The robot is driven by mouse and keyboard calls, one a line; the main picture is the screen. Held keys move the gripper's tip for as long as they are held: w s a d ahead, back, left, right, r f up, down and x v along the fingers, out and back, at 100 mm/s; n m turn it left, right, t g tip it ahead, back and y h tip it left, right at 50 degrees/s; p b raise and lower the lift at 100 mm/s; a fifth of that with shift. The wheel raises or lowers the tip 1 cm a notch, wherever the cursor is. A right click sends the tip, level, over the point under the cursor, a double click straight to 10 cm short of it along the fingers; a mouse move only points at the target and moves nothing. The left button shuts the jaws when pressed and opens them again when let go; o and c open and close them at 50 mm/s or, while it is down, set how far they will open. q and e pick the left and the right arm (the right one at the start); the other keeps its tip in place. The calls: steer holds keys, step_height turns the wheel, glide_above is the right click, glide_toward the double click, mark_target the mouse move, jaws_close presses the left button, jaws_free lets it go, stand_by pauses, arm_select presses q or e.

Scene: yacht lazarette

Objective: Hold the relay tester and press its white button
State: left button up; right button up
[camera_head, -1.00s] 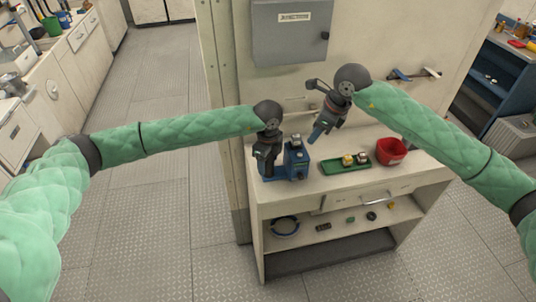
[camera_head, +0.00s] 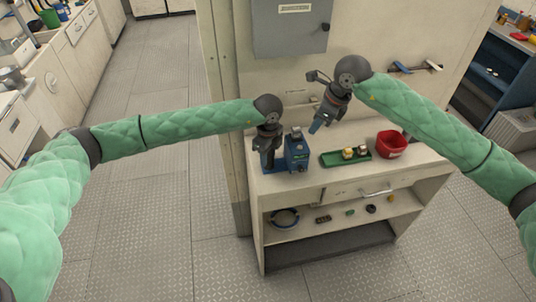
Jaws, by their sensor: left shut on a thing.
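The relay tester (camera_head: 298,152) is a small blue device with a dark top, standing near the left end of the cream workbench top. My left gripper (camera_head: 267,160) points down at its left side and is shut on it; the fingertips are partly hidden against the blue body. My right gripper (camera_head: 316,127) hangs tilted above and to the right of the tester, apart from it. Its fingers are too small to tell open from shut. I cannot clearly make out the white button.
A green tray (camera_head: 334,159) with small parts lies right of the tester, and a red bin (camera_head: 391,145) stands beyond it. A grey cabinet (camera_head: 290,27) hangs on the wall above. The lower shelf (camera_head: 336,226) holds a blue ring and several small items.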

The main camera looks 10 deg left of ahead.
jaws_close()
stand_by(1.4)
steer(key=s+f+g, duration=0.1)
steer(key=s+f, duration=0.2)
steer(key=f, duration=0.2)
steer(key=w+a+r+n+t+y, duration=0.3)
steer(key=r+n+t+y, duration=0.1)
steer(key=r+n, duration=0.2)
steer(key=shift+w+r+n, duration=0.4)
steer(key=shift+d, duration=0.1)
stand_by(0.3)
glide_above(303, 149)
steer(key=shift+f, duration=4.4)
steer(key=shift+s+f, duration=0.1)
steer(key=shift+f, duration=0.1)
